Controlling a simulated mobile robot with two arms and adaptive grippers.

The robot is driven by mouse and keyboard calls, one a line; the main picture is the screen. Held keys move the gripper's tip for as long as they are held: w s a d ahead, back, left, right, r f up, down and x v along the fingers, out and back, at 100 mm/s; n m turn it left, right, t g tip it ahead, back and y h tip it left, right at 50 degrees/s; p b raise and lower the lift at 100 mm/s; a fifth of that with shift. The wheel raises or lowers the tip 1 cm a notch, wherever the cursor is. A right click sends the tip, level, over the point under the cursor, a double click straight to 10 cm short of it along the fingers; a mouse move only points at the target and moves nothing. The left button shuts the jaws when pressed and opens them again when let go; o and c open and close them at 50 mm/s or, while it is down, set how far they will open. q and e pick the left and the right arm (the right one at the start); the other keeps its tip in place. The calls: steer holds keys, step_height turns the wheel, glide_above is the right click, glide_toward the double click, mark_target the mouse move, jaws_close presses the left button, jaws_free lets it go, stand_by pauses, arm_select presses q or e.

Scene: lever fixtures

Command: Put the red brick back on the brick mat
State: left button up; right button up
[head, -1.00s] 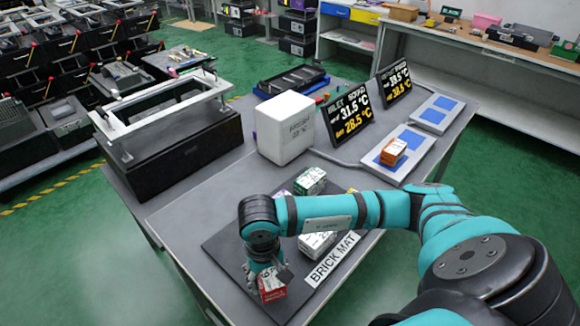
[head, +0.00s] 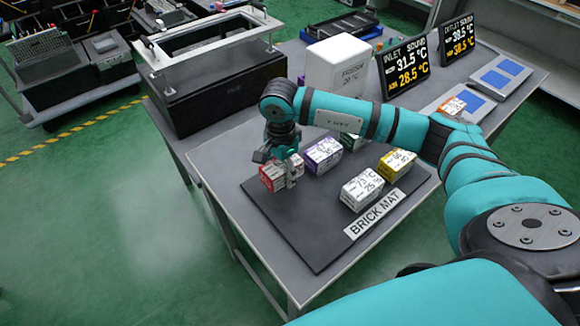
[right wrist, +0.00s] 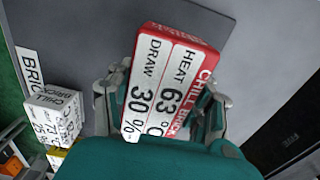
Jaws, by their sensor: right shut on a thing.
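My right gripper (head: 284,172) is shut on the red brick (head: 268,182), which has a white label. In the head view the brick appears at the far left part of the dark brick mat (head: 312,230); I cannot tell whether it touches the mat. In the right wrist view the red brick (right wrist: 178,85) is between the fingers of the right gripper (right wrist: 165,100), its label reading "Chill brick" and "Heat 63". The palm hides its lower end. My left gripper is not in view.
A purple brick (head: 322,156), a white brick (head: 362,188), a yellow brick (head: 398,162) and a partly hidden green brick (head: 351,143) sit on the mat. A black box with a frame (head: 225,95), a white box (head: 338,68) and displays (head: 405,68) stand behind. The mat's near part is clear.

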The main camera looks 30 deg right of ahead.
mark_target(283, 182)
steer(key=shift+f, duration=0.6)
step_height(283, 182, down, 2)
steer(key=shift+f+p, duration=0.2)
steer(key=shift+p, duration=0.2)
steer(key=shift+f, duration=0.35)
steer(key=o, duration=1)
steer(key=shift+f, duration=0.1)
steer(key=o, duration=0.4)
steer(key=shift+o, duration=0.2)
